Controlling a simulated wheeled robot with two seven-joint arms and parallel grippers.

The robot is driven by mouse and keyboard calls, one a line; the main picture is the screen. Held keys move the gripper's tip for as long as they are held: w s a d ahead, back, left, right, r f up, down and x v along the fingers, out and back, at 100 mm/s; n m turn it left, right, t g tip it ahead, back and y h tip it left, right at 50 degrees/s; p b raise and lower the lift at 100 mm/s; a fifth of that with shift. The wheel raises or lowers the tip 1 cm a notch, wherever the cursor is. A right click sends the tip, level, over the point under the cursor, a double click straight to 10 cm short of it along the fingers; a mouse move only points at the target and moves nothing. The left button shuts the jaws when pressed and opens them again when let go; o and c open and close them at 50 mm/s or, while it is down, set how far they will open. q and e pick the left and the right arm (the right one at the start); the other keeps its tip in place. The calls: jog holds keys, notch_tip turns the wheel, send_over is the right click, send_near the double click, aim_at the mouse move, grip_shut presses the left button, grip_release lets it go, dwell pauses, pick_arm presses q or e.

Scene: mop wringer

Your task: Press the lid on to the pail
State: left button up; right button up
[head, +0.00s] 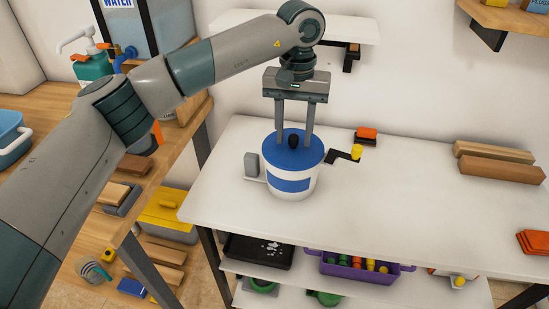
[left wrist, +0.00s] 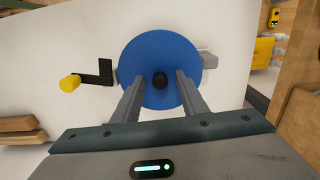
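The white pail (head: 291,187) with a blue band stands upright on the white table. Its blue lid (head: 291,158) with a black knob (head: 293,141) sits at the pail's top; I cannot tell how tightly it fits. A black crank with a yellow handle (head: 356,152) is at the pail's right side, and a grey block (head: 251,164) is at its left. My left gripper (head: 294,138) points down over the lid, its fingers apart on either side of the knob. The left wrist view shows the fingers (left wrist: 160,85) apart with the lid (left wrist: 160,55) below. My right gripper is out of view.
The white table (head: 400,230) has free room around the pail. An orange-topped block (head: 366,134) lies behind it, and wooden blocks (head: 495,160) lie at the right. A wall shelf (head: 340,27) is above the back. A wooden workbench (head: 60,140) stands at the left.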

pick_arm(q)
notch_tip(320, 180, up, 17)
jog(key=b, duration=0.1)
jog(key=shift+r, duration=0.2)
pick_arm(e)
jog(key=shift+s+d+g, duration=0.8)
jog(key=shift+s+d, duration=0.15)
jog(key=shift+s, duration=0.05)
